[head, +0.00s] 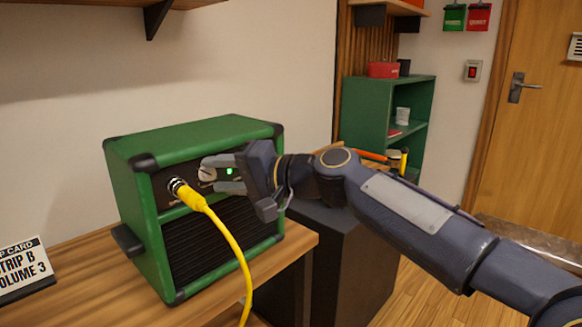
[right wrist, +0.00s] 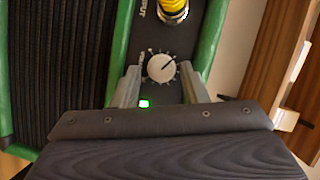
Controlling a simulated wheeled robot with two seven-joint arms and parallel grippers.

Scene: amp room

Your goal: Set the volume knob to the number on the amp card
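The green amp (head: 195,140) stands on a wooden bench. Its pale round volume knob (head: 207,174) is on the front panel; in the right wrist view the knob (right wrist: 161,69) has a dark pointer line toward the upper right. Scale numbers are too small to read. My right gripper (head: 212,173) is at the panel, its fingers apart on either side of the knob; in the right wrist view a gap shows between each finger and the knob. My left gripper is out of view.
A yellow cable (head: 232,243) is plugged into the input beside the knob and hangs over the bench (head: 90,290) front. A green light (head: 229,171) is lit on the panel. A dark cabinet (head: 345,255) stands right of the bench; green shelves (head: 385,95) are behind.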

